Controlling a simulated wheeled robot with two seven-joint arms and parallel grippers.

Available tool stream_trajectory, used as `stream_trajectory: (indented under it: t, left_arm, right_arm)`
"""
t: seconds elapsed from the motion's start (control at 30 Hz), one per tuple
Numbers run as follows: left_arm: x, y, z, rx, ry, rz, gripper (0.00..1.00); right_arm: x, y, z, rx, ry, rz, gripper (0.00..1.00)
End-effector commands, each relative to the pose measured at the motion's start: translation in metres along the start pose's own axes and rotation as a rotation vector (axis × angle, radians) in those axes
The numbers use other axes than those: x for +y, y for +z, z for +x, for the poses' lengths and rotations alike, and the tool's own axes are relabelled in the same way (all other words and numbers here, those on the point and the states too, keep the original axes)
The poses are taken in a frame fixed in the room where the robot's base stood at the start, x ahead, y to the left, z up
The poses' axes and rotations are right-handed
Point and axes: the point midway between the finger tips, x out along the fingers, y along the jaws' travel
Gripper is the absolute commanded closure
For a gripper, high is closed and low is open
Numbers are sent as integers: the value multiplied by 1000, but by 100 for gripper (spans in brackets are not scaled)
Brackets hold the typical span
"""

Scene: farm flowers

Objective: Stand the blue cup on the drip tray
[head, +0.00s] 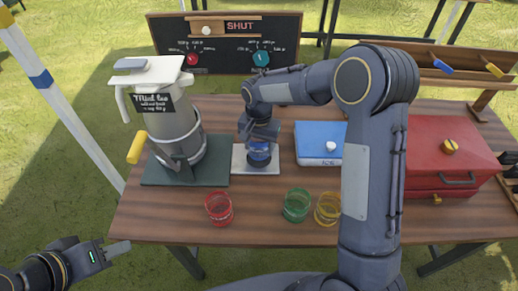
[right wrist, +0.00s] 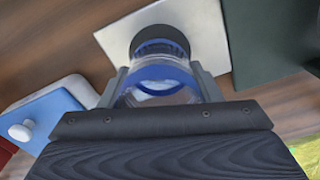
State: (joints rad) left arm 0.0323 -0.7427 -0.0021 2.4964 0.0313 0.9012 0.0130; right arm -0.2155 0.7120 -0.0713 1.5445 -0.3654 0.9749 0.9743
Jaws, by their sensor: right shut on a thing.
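The clear cup with a blue rim (head: 260,154) is between the fingers of my right gripper (head: 259,140). The right wrist view shows the cup (right wrist: 162,74) with a gripper finger on each side. The pale square drip tray (head: 241,169) is directly under it, and in the wrist view the tray (right wrist: 199,22) lies beyond a dark round patch. I cannot tell whether the cup's bottom touches the tray. My left gripper (head: 118,250) is empty at the lower left, off the table; its opening is unclear.
A jug-like dispenser (head: 170,125) stands on a dark green board left of the tray. A blue box (head: 320,138) and a red box (head: 450,145) are to the right. Red (head: 219,208), green (head: 297,205) and yellow (head: 328,208) cups stand near the front edge.

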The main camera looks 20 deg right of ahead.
Motion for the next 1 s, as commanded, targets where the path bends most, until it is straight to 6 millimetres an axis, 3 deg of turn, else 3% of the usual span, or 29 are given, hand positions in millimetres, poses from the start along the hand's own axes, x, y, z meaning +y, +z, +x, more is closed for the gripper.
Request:
stream_trajectory:
  t: [0.13, 0.5, 0.53, 0.67, 1.0]
  left_arm:
    - [0, 0, -1, 0, 0, 0, 64]
    - [-1, 2, 3, 0, 0, 0, 64]
    - [-1, 1, 2, 0, 0, 0, 64]
    - [-1, 1, 2, 0, 0, 0, 64]
    - [0, 0, -1, 0, 0, 0, 64]
  right_arm:
    - [0, 2, 21, -3, 3, -2, 65]
    - [0, 2, 27, -1, 1, -2, 65]
    - [0, 2, 26, -1, 1, -2, 40]
    - [0, 2, 25, -1, 1, -1, 23]
    - [0, 2, 21, -1, 1, -1, 21]
